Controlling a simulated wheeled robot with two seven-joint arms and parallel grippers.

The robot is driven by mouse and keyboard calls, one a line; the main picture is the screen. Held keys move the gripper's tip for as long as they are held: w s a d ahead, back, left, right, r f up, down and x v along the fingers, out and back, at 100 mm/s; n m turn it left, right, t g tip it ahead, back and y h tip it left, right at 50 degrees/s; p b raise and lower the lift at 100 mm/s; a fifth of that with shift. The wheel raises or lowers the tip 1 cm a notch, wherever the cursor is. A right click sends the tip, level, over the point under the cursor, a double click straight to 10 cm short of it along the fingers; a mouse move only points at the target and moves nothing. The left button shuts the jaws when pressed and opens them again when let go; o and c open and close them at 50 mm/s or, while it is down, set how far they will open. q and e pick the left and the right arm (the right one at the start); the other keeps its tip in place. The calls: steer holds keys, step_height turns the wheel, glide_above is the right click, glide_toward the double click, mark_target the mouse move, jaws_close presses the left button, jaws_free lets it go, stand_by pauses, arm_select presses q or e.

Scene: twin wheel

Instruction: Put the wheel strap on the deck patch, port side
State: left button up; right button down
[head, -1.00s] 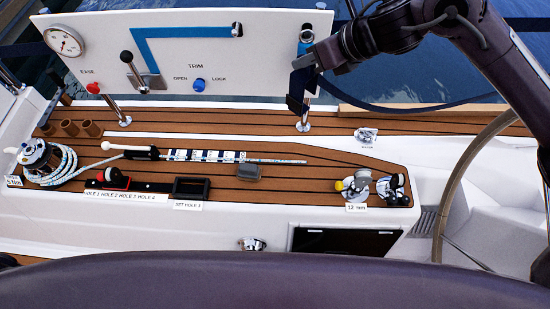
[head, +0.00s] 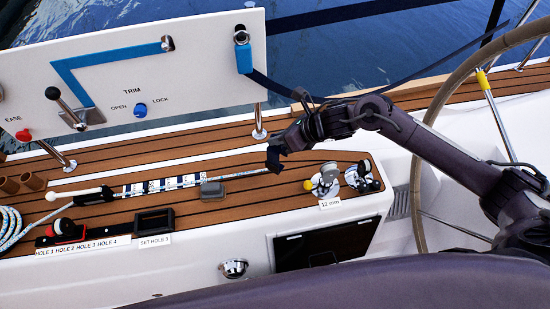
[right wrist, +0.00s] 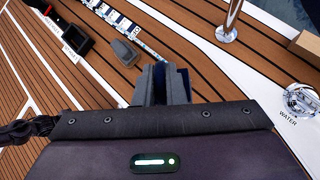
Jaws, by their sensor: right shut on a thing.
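My right gripper (head: 277,158) is low over the teak deck, near the right end of the striped rope. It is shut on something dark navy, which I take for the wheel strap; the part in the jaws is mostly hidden. In the right wrist view the gripper (right wrist: 166,84) shows its fingers close together with dark blue between them. A navy strap (head: 375,88) runs from near the white panel, behind my right arm, toward the upper right. Whether it joins the piece in the jaws I cannot tell. I cannot make out the deck patch. My left gripper is out of view.
The white trim panel (head: 190,85) stands behind on metal posts. A grey block (head: 213,190), two winch-like fittings (head: 325,180) and a black tray (head: 154,221) are on the deck. The steering wheel rim (head: 417,190) is at right. Bare teak lies behind the gripper.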

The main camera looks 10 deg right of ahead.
mark_target(278, 158)
step_height(278, 158, down, 9)
steer(key=shift+f, duration=0.2)
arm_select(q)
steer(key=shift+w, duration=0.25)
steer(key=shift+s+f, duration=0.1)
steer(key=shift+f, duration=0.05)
arm_select(e)
steer(key=shift+f, duration=0.1)
arm_select(q)
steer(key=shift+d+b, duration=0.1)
steer(key=shift+b, duration=0.2)
arm_select(e)
steer(key=c, duration=1.8)
jaws_free()
steer(key=o, duration=0.3)
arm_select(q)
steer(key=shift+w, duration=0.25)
